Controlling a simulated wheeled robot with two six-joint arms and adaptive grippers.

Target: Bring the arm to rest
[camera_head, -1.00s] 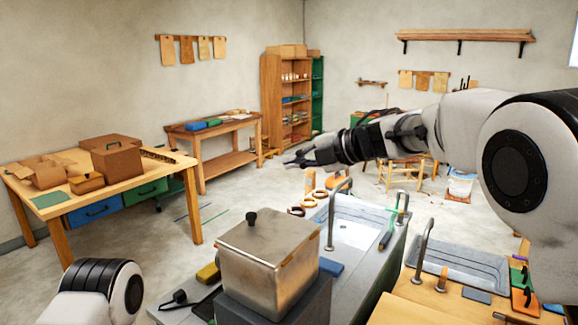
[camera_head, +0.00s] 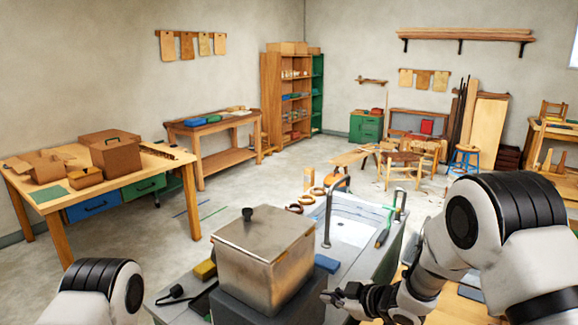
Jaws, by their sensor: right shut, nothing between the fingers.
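My right gripper (camera_head: 345,297) is low at the lower middle of the head view, just right of the metal pot (camera_head: 265,262) with its lidded top. It is shut and empty, its fingers pointing left. My right arm bends down to it from the lower right. My left arm shows only as a rounded link at the lower left; its gripper is out of view. Whether the right gripper touches the dark block (camera_head: 262,308) under the pot cannot be told.
A sink with a tall tap (camera_head: 327,210) lies behind the right gripper. A yellow sponge (camera_head: 205,269) and a blue one (camera_head: 327,263) lie by the pot. A wooden table (camera_head: 150,171) with boxes stands left. The floor between is mostly open.

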